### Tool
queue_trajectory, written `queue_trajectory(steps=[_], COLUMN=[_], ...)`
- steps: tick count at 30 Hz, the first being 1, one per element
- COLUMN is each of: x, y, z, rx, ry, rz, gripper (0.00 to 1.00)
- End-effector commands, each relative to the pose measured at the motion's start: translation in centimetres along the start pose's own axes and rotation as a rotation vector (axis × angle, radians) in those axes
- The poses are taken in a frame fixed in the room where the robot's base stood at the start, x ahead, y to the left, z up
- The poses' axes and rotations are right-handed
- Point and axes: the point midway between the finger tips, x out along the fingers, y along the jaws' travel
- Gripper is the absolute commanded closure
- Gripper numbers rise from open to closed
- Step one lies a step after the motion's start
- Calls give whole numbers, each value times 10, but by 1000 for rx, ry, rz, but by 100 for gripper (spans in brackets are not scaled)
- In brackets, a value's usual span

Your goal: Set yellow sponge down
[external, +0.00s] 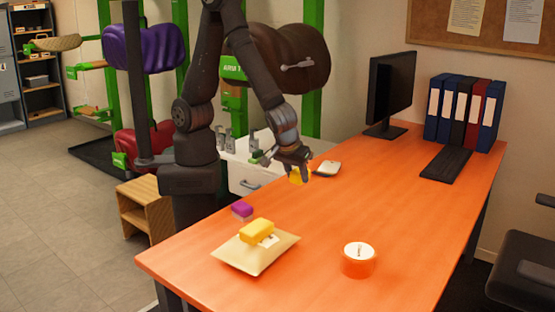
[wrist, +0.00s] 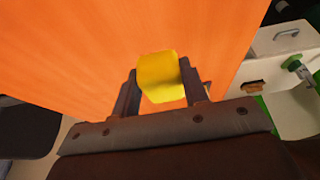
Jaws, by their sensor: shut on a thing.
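My gripper (external: 296,168) is shut on a yellow sponge (external: 299,177), held low at the table's left edge, toward its far half. In the wrist view the yellow sponge (wrist: 161,78) sits between the two fingers of my gripper (wrist: 160,88), with orange tabletop behind it. I cannot tell whether its underside touches the table. Another yellow block (external: 257,231) lies on a cream tray (external: 265,260) nearer the camera, apart from my gripper.
The orange table (external: 330,215) has free room in the middle. A small pale item (external: 327,168) lies beside my gripper. A monitor (external: 390,90), keyboard (external: 446,164) and binders (external: 465,112) stand farther back.

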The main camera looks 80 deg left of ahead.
Motion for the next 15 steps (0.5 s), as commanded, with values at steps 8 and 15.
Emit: queue_trajectory(steps=[8, 15], x=[58, 82], y=[10, 16], z=[-42, -60], rx=[-2, 1], ry=[0, 0], rz=[-3, 0], gripper=[82, 82])
